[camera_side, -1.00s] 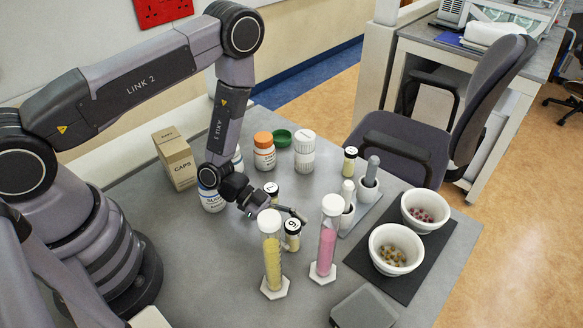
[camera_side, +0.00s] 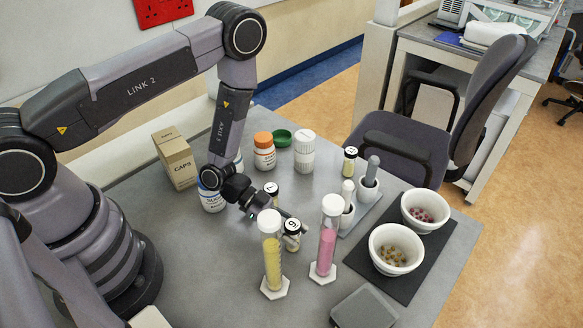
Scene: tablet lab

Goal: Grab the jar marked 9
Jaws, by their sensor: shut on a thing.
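The jar marked 9 (camera_side: 292,236) is a small jar with a black band and a pale lid carrying the number, standing on the grey table behind and between two tall tubes. My gripper (camera_side: 290,222) is at the jar's top, with its fingers shut on it. The near finger and part of the jar's left side are partly hidden by the white-capped yellow tube (camera_side: 272,262). A similar small jar (camera_side: 271,188) with another number stands just behind my gripper.
A pink tube (camera_side: 326,250) stands close on the right. Bottles (camera_side: 264,152) and a CAPS box (camera_side: 176,160) stand behind. A grey flat box (camera_side: 364,308) lies in front.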

